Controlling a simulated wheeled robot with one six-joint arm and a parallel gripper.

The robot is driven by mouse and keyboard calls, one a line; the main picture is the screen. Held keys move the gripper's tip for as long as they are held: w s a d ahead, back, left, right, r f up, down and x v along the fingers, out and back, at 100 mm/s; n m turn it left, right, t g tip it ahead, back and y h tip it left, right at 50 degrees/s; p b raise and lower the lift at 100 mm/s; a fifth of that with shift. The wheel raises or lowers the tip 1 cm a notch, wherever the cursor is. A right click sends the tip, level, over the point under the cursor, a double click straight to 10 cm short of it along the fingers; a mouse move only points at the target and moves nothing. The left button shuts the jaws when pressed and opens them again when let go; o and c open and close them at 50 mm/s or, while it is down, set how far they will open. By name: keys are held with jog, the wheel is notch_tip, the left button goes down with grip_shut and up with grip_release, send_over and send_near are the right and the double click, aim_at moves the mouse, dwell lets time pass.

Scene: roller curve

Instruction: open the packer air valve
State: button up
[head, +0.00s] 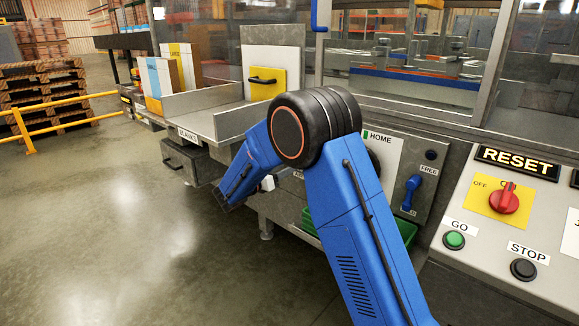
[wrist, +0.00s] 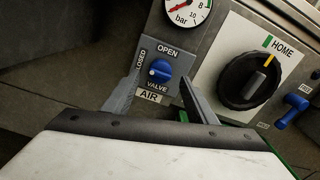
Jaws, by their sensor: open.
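The packer air valve is a round blue knob (wrist: 159,71) on a grey panel in the wrist view. The OPEN label (wrist: 167,52) is above it, CLOSED is at its left, and VALVE and AIR are below. A white mark shows on the knob's left side, the side of CLOSED. My gripper (wrist: 161,84) is open, with one finger on each side of the knob in the picture. I cannot tell whether either finger touches it. In the head view my blue arm hides the valve and most of the gripper.
A pressure gauge (wrist: 187,10) sits above the valve. A large black dial (wrist: 253,77) marked HOME and a blue lever (wrist: 292,110) are to its right. In the head view a control desk with a red RESET switch (head: 505,198) stands at right. Open floor (head: 130,230) lies at left.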

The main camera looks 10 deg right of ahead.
jog(key=shift+x, duration=1.6)
jog(key=c, duration=1.1)
jog(key=shift+o, duration=0.2)
jog(key=shift+m, duration=8.9)
